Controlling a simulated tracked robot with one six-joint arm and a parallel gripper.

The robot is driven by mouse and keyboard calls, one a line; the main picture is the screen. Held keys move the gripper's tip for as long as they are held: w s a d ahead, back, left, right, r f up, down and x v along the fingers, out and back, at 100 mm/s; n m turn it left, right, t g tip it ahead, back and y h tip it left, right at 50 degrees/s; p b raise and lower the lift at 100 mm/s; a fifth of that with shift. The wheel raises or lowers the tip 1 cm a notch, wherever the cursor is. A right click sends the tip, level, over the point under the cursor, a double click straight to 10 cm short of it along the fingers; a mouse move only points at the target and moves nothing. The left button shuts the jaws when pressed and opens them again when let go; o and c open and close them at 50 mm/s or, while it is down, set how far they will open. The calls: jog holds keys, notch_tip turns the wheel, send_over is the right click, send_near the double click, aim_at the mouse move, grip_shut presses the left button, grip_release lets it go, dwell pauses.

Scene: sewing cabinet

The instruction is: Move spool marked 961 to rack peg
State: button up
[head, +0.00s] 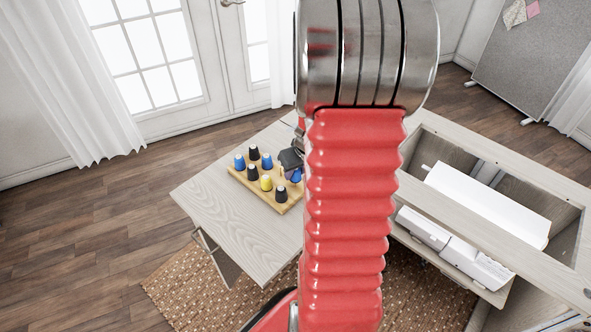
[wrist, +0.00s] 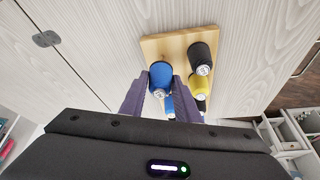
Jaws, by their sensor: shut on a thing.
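A wooden rack (head: 238,176) stands on the pale wood top and bears several black, blue and yellow spools. My gripper (head: 291,163) is low over the rack's right side, partly behind my red arm. In the wrist view my gripper (wrist: 163,82) is shut on a blue spool (wrist: 160,73), between its two dark fingers. A blue spool (head: 296,177) shows just below the gripper in the head view. The number 961 is not readable on any spool. Whether the held spool sits on a peg or is just above the rack, I cannot tell.
A yellow spool (wrist: 199,86) and a black spool (wrist: 202,54) stand close to the right finger. The pale wood top (head: 240,225) is clear in front of the rack. An open cabinet section (head: 545,185) with white items lies to the right.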

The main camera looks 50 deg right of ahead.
jog(key=shift+f, duration=0.9)
dwell(0.3)
jog(key=o, duration=1.1)
jog(key=v, duration=1.3)
jog(key=shift+s+r, duration=0.25)
jog(key=shift+r, duration=0.1)
jog(key=shift+a, duration=0.1)
dwell(0.4)
